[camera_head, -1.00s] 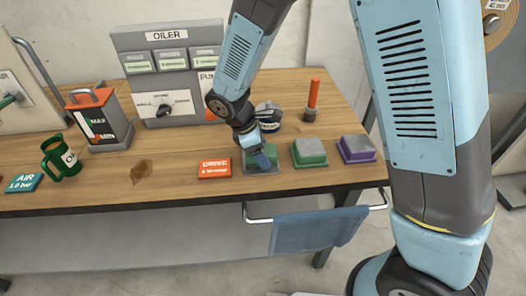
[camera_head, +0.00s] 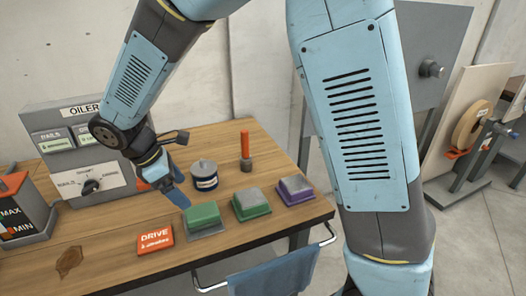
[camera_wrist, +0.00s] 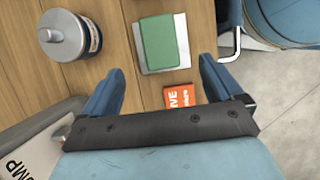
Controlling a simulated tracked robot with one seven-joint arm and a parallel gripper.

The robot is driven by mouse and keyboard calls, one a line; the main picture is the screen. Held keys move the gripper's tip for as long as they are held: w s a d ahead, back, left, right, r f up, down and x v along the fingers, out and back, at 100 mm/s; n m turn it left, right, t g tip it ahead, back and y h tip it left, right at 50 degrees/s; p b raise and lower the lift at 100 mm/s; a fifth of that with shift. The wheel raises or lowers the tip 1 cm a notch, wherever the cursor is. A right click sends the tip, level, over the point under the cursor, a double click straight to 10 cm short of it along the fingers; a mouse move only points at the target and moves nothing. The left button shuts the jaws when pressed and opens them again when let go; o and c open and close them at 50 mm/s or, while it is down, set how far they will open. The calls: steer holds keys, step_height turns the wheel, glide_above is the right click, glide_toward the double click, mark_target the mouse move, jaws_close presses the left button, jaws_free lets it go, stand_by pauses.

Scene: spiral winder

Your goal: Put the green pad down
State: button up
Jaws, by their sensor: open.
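The green pad (camera_head: 203,214) sits flat on a grey base (camera_head: 208,232) near the front edge of the workbench. It also shows in the wrist view (camera_wrist: 164,42), lying on its pale grey base (camera_wrist: 180,66). My gripper (camera_head: 178,199) is above and to the left of the pad in the head view, apart from it. The pad lies beyond the fingertips.
An orange DRIVE card (camera_head: 155,240) lies left of the pad. A grey-topped green block (camera_head: 251,203) and a grey-topped purple block (camera_head: 295,190) stand to its right. Behind are a blue can (camera_head: 204,176), an orange-handled tool (camera_head: 245,150) and the OILER panel (camera_head: 75,165).

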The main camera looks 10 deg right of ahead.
steer(key=w+d+r+m+y, duration=0.1)
steer(key=d+r+m+y, duration=0.1)
steer(key=d+r+m, duration=0.6)
steer(key=d+r+m+y, duration=0.1)
steer(key=d+r, duration=0.3)
steer(key=d, duration=0.7)
steer(key=s+d+r+m+t, duration=0.2)
steer(key=s+d+m, duration=0.3)
steer(key=d, duration=0.3)
steer(key=s+d+r+m+t+y, duration=0.1)
steer(key=s+d+r+m+t, duration=0.1)
steer(key=s+d+m, duration=0.3)
steer(key=d+r+m, duration=0.1)
steer(key=d, duration=0.2)
steer(key=shift+s+r+m+t, duration=0.3)
steer(key=shift+s+r, duration=0.05)
steer(key=shift+s, duration=0.05)
